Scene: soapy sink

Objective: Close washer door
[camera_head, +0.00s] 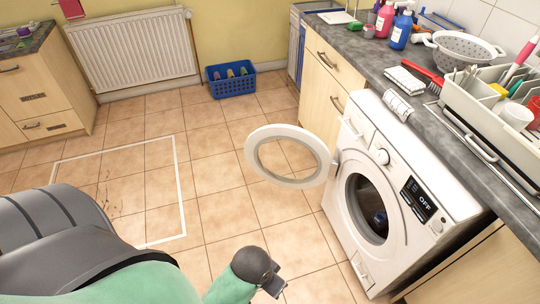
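The washer (404,215) is a white front loader under the counter at the right. Its round door (262,176) is a white ring with a see-through middle. The door stands wide open, swung out to the left of the drum opening (371,212). Something dark shows inside the drum. One of my grippers (273,285) is at the bottom centre, in front of and below the door, apart from it. It is small and dark, and I cannot tell whether its fingers are open or which arm it belongs to. No other gripper shows.
A counter (365,54) above the washer holds a colander (461,50), bottles and a dish rack (500,110). A blue basket (231,80) stands on the floor by the back wall. A white rectangle (179,190) marks the floor at left. Tiled floor between is clear.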

